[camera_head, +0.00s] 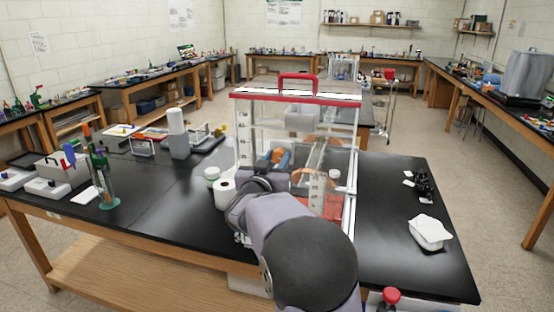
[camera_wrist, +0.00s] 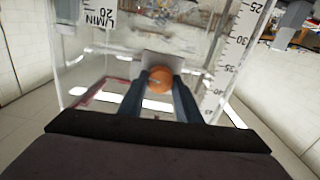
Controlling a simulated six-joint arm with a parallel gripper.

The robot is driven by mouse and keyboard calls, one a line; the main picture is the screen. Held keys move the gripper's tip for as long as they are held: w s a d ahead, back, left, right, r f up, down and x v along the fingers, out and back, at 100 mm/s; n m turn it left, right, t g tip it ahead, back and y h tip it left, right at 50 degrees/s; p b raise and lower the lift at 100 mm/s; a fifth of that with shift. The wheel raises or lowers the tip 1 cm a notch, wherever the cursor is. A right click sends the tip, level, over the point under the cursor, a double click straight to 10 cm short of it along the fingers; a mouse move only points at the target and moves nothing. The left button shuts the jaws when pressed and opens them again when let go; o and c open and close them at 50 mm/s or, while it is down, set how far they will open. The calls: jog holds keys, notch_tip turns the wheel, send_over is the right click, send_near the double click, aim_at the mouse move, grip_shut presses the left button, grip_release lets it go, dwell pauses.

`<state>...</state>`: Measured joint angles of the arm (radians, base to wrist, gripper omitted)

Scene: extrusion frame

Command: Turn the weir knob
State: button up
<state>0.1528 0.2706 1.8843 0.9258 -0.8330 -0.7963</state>
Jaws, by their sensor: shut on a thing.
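The weir knob (camera_wrist: 160,78) is a round orange knob in front of a pale plate. In the wrist view it sits between the tips of my gripper (camera_wrist: 157,82), whose two dark blue fingers are shut on it from either side. In the head view, the knob (camera_head: 279,156) shows as a small orange spot with my gripper's blue fingers (camera_head: 275,161) by it, seen through the clear tank (camera_head: 245,150). My arm hides part of the tank's lower front. I cannot tell how far the knob is turned.
The tank has a red-edged top with a red handle (camera_head: 298,82). A white paper roll (camera_head: 225,194) and a small white-lidded jar (camera_head: 212,175) stand left of my arm. A white tub (camera_head: 429,232) lies at right.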

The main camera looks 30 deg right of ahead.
jog(key=shift+f+m+b, duration=0.1)
jog(key=shift+m+b, duration=0.2)
jog(key=shift+m, duration=0.1)
jog(key=m+b, duration=0.3)
jog(key=shift+f, duration=0.1)
jog(key=shift+m+b, duration=1.05)
jog(key=shift+m, duration=0.95)
jog(key=o, duration=1.1)
jog(key=shift+c, duration=0.2)
jog(key=shift+s, duration=0.1)
jog(key=b+v, duration=0.2)
jog(key=v, duration=0.5)
